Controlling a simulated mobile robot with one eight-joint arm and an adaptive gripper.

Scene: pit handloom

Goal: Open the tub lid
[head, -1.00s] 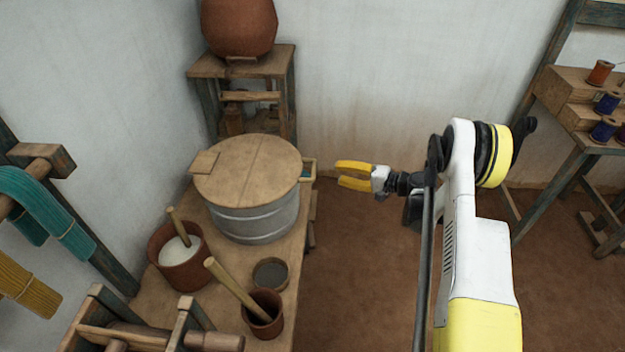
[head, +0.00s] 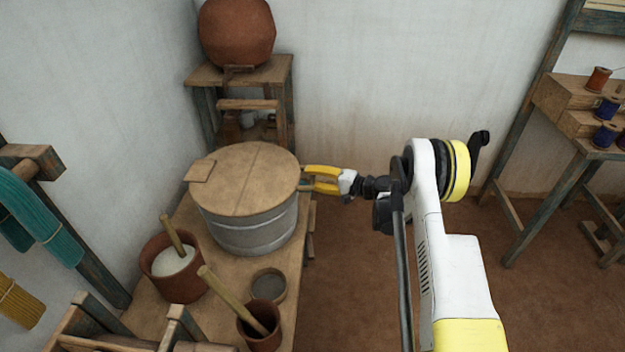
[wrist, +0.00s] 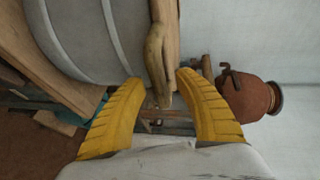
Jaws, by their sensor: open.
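The tub (head: 252,232) is a grey metal vessel with bands, standing on a wooden bench. Its round wooden lid (head: 245,180) lies flat on top, closed, with a small square wooden block at its left edge. My gripper (head: 308,179) is at the right edge of the lid, its yellow fingers pointing left at the rim. In the wrist view the gripper (wrist: 158,80) is open, and a wooden handle (wrist: 155,62) at the lid's edge reaches in between the two yellow fingers. The tub's grey side (wrist: 85,38) fills the upper left there. I cannot tell whether a finger touches the handle.
On the bench (head: 215,322) stand a brown pot of white paste (head: 173,265), a shallow dish (head: 268,285) and a brown cup with a stick (head: 262,325). A clay pot (head: 236,32) sits on a stand behind. A spool rack (head: 585,110) stands at right.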

